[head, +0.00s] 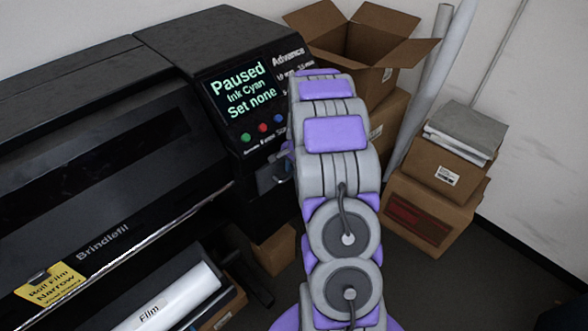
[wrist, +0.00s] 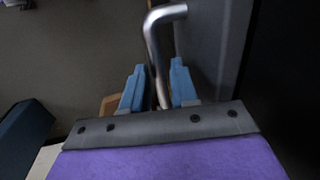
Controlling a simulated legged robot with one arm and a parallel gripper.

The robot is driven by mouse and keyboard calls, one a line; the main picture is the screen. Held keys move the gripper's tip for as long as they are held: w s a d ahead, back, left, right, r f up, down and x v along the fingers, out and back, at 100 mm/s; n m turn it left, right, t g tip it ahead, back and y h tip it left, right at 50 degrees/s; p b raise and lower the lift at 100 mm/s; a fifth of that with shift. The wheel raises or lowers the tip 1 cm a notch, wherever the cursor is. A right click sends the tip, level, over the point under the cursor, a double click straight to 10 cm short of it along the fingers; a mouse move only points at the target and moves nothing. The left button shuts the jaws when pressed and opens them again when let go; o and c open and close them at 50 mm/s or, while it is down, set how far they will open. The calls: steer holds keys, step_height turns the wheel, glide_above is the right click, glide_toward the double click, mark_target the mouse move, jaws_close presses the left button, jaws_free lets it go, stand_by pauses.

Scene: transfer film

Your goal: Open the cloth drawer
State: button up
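In the wrist view a bent metal bar handle (wrist: 168,12) stands out from a grey panel (wrist: 212,45). My gripper (wrist: 157,68) has its two blue fingers apart, one on each side of the lower part of the handle. I see no clear contact with either finger. In the head view my arm covers most of the front below the printer's control panel (head: 245,95). No label for the cloth drawer shows, and I cannot tell its outline.
The large black printer (head: 80,180) fills the left, with a film roll (head: 180,300) low in front. An open cardboard box (head: 370,35) and stacked boxes (head: 430,210) stand to the right. Pale rolls (head: 435,90) lean on the wall.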

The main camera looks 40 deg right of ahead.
jaws_close()
steer(key=shift+s, duration=0.15)
steer(key=s+d, duration=0.1)
steer(key=s, duration=1.5)
steer(key=shift+s+d+p, duration=0.3)
steer(key=shift+s, duration=0.05)
steer(key=shift+r, duration=0.1)
steer(key=shift+c, duration=0.2)
jaws_free()
steer(key=o, duration=0.3)
steer(key=shift+d, duration=0.25)
steer(key=shift+o, duration=0.2)
steer(key=s+r, duration=0.3)
steer(key=r, duration=1.3)
steer(key=shift+d+r+p, duration=0.2)
steer(key=shift+r+p, duration=0.15)
steer(key=shift+p, duration=0.05)
